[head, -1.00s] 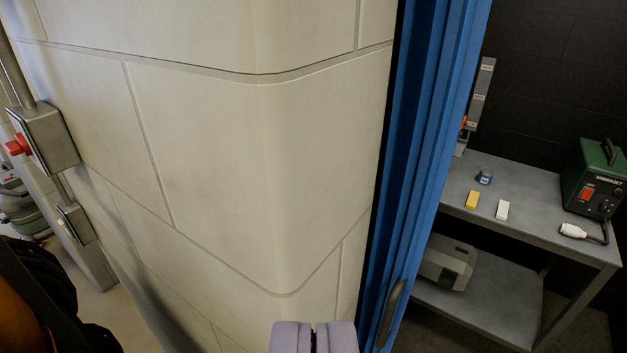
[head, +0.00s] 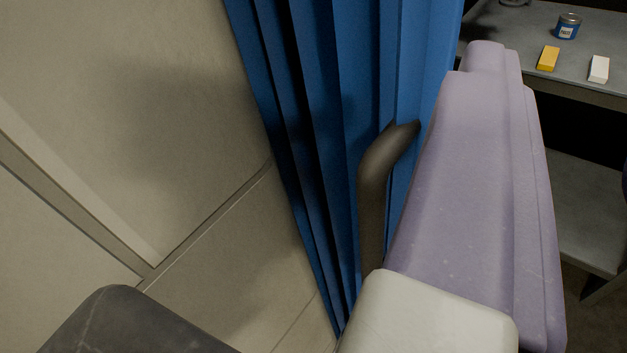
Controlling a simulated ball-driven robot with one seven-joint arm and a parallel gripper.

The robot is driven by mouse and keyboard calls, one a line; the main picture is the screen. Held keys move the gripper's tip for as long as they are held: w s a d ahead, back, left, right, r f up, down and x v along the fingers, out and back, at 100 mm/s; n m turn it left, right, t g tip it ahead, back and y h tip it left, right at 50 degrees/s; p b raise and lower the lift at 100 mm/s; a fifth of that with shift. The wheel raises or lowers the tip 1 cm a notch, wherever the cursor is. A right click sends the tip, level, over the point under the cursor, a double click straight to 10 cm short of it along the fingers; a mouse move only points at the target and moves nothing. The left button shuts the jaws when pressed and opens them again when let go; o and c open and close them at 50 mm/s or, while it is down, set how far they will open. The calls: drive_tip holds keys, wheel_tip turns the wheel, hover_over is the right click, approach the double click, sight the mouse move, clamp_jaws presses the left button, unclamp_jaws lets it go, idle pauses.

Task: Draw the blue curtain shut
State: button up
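The blue curtain (head: 345,90) hangs in bunched vertical folds beside the pale block wall, in the upper middle of the head view. A dark curved handle (head: 374,190) stands out from the folds near the curtain's right edge. The fingers hide part of the curtain's right edge and the handle's lower end is hidden behind a pale part of mine. I cannot tell whether the fingers touch the handle, or how far apart they are.
The pale block wall (head: 130,120) fills the left side, close by. A grey workbench (head: 510,25) stands behind at the upper right, bearing a blue tin (head: 568,26), a yellow block (head: 548,58) and a white block (head: 599,69). A lower shelf (head: 580,215) shows beneath.

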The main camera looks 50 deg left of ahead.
drive_tip(key=n, duration=0.1)
approach(368, 225)
drive_tip(key=d+x, duration=0.1)
drive_tip(key=x, duration=0.2)
drive_tip(key=shift+t, duration=0.5)
drive_tip(key=x, duration=0.5)
drive_tip(key=a+b+x, duration=0.1)
drive_tip(key=x, duration=0.2)
drive_tip(key=shift+f, duration=0.3)
clamp_jaws()
